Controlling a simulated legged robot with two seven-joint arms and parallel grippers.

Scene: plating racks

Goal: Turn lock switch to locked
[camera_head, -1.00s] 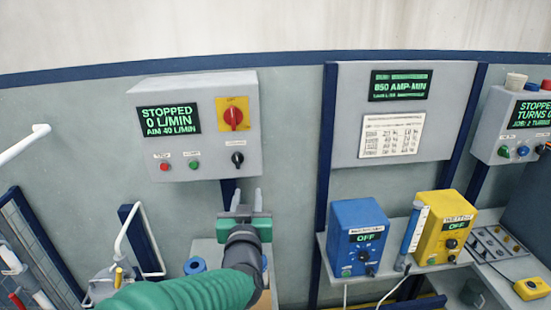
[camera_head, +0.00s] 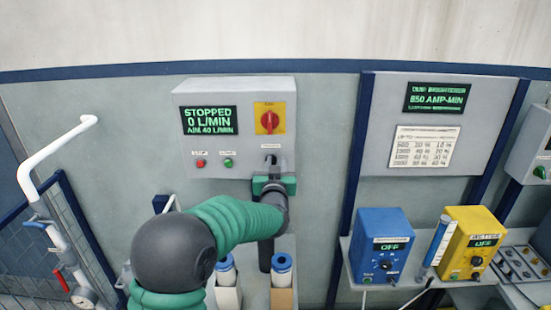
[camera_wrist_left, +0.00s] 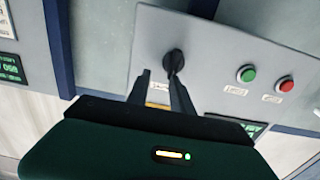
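The grey control box (camera_head: 190,158) on the wall reads STOPPED, 0 L/MIN, AIM 40 L/MIN. Its small black rotary switch (camera_wrist_left: 174,59) shows in the left wrist view, beside one fingertip. In the head view my left gripper (camera_head: 271,170) is at the box's lower right and largely covers this switch. In the left wrist view the fingers of the gripper (camera_wrist_left: 158,76) are apart, with nothing clearly between them; I cannot tell whether one touches the switch. The switch's label and exact angle are not readable. My right gripper is not in view.
A red knob on a yellow plate (camera_head: 269,105) sits above my gripper. A red button (camera_head: 200,163) and a green button (camera_head: 228,162) are to its left. A blue unit (camera_head: 380,225) and a yellow unit (camera_head: 478,225) stand on the right shelf. A white pipe (camera_head: 50,150) is at left.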

